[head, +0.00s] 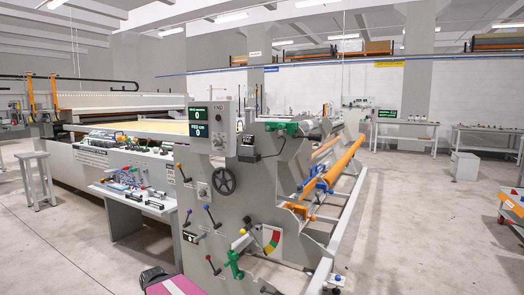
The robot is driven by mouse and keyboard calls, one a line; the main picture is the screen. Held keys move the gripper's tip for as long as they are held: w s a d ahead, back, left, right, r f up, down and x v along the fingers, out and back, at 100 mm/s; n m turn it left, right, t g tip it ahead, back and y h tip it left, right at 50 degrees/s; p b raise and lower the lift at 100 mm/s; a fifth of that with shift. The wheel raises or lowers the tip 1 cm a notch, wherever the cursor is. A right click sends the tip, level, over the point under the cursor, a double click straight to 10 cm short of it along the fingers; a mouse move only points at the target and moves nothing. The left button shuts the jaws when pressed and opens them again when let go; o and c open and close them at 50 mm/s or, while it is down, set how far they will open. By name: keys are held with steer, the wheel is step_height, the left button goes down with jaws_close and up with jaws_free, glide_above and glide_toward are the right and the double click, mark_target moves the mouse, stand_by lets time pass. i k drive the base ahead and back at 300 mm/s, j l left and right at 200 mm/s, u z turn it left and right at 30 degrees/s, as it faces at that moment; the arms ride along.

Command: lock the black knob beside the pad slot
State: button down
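The grey gantry machine (262,190) stands in the middle of the head view, with several knobs and levers on its end face. A small dark knob (268,287) shows low on it at the bottom edge. A black handwheel (223,181) sits higher, left of the end face. I cannot make out a pad slot or tell which dark part is the black knob beside it, nor whether it is locked. My gripper is not in view.
A grey bench (137,193) with small parts stands left of the machine. An orange roller (345,161) and a long low rail (345,225) extend on the right. A magenta and black object (172,284) is at the bottom edge. The floor on the right is mostly clear.

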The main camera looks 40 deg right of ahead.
mark_target(318, 136)
steer(key=z, duration=2)
